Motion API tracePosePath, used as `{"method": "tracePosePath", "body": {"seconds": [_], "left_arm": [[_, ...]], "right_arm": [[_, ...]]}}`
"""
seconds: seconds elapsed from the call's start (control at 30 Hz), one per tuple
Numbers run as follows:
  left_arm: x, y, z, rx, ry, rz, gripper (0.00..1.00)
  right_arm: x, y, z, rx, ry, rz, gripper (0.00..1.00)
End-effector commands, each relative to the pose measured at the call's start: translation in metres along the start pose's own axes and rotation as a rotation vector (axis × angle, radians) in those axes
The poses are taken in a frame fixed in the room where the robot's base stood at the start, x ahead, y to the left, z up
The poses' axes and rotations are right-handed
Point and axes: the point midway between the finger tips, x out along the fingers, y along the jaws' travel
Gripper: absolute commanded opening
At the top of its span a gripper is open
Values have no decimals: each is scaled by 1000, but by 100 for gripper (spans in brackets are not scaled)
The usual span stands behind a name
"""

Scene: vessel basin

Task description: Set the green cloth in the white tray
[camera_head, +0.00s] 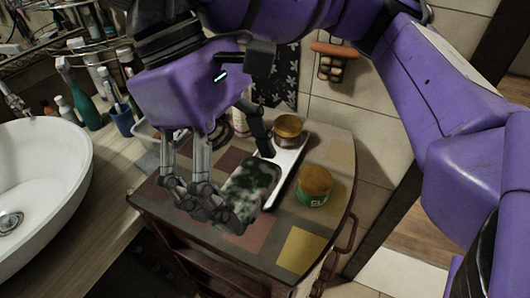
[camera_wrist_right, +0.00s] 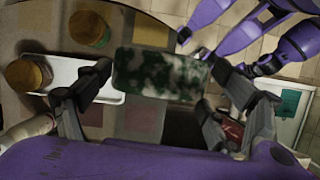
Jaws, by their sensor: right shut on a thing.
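The green cloth (camera_head: 250,182) is a flat, mottled dark-green and pale piece. My right gripper (camera_head: 238,180) is shut on it, with fingers at its two ends. In the right wrist view, the cloth (camera_wrist_right: 158,75) spans between the fingers of the right gripper (camera_wrist_right: 160,72). The white tray (camera_head: 291,163) is a long, shallow tray on the small cabinet top. In the head view, the cloth overlaps the tray's left side; I cannot tell whether they touch. The tray also shows in the wrist view (camera_wrist_right: 66,72), partly behind a finger. My left gripper is not in view.
A brown-lidded jar (camera_head: 288,129) stands at the tray's far end. Another brown-lidded jar with a green label (camera_head: 315,186) stands right of the tray on the patchwork cabinet top (camera_head: 302,250). A white basin (camera_head: 45,180), bottles and a blue cup (camera_head: 121,120) are at left.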

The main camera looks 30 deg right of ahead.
Motion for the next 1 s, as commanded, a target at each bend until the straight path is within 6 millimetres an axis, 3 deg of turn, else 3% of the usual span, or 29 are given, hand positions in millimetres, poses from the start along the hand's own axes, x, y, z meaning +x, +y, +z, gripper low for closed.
{"method": "tracePosePath", "body": {"seconds": [0.3, 0.67, 0.8, 1.0], "left_arm": [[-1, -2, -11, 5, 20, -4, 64], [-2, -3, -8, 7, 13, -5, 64], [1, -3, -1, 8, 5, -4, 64], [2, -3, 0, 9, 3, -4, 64]], "right_arm": [[5, 11, 9, -9, -1, 5, 63], [28, 89, -37, -5, -4, 3, 63], [52, 107, -57, -9, -6, 2, 63], [65, 121, -70, -11, -1, 4, 63]]}}
